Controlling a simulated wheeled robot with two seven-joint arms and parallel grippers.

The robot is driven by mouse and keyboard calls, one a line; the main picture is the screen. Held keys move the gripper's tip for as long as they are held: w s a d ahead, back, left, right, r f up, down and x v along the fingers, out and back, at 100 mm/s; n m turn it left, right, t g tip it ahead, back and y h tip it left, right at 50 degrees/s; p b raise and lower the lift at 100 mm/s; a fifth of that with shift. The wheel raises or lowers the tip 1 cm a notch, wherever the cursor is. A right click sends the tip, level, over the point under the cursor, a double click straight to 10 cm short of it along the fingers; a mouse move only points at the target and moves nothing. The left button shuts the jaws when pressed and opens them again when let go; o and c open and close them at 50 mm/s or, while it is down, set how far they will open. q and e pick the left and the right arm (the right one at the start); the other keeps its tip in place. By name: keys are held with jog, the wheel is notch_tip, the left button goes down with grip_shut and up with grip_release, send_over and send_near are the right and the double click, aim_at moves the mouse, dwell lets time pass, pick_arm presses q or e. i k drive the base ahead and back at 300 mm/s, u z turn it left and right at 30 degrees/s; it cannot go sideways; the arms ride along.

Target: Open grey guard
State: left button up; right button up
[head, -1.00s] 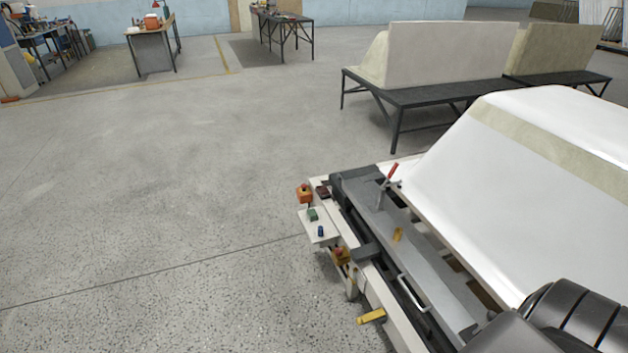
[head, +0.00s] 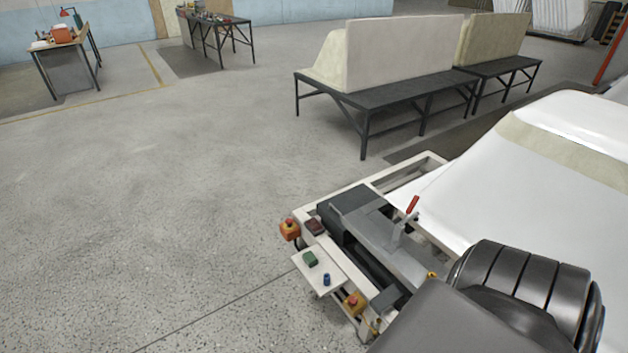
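The grey guard (head: 378,234) is a long flat grey plate along the near edge of a white machine frame, at the lower right of the head view. It lies down along the frame. Neither of my grippers shows in the view.
A white tub shell (head: 560,170) lies behind. Black stands (head: 390,100) hold more shells. The floor to the left is clear.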

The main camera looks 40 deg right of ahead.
aim_at(332, 211)
jog(key=i, duration=1.55)
jog(key=z, duration=3.35)
